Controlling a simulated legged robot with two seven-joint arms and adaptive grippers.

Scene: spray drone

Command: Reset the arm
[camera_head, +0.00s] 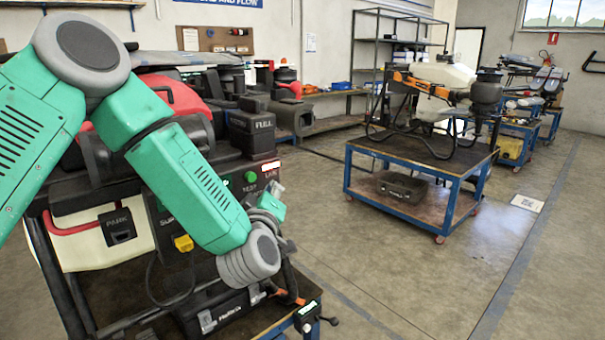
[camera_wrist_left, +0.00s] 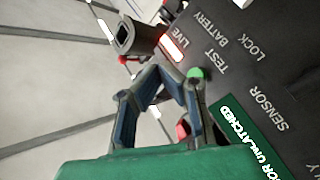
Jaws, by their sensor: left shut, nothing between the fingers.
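My left arm comes in from the left and bends down in front of a bench unit with a dark control panel (camera_head: 168,225). My left gripper (camera_head: 268,197) is close to the panel, just right of the green TEST button (camera_head: 251,177), partly hidden by its own wrist. In the left wrist view, the gripper's fingers (camera_wrist_left: 165,72) are shut and empty, with their tips beside the green button (camera_wrist_left: 197,73). I cannot tell whether they touch it. The panel (camera_wrist_left: 245,60) carries the words LIVE, BATTERY, TEST, LOCK and SENSOR, and a green SENSOR UNLATCHED strip (camera_wrist_left: 255,140). My right gripper is not in view.
A blue-framed cart (camera_head: 400,205) bearing a drone (camera_head: 425,85) stands to the right, with a black case (camera_head: 402,186) on its lower shelf. More carts and shelves line the back. The floor (camera_head: 420,275) between the bench and the cart is clear. A black case (camera_head: 225,312) lies below my wrist.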

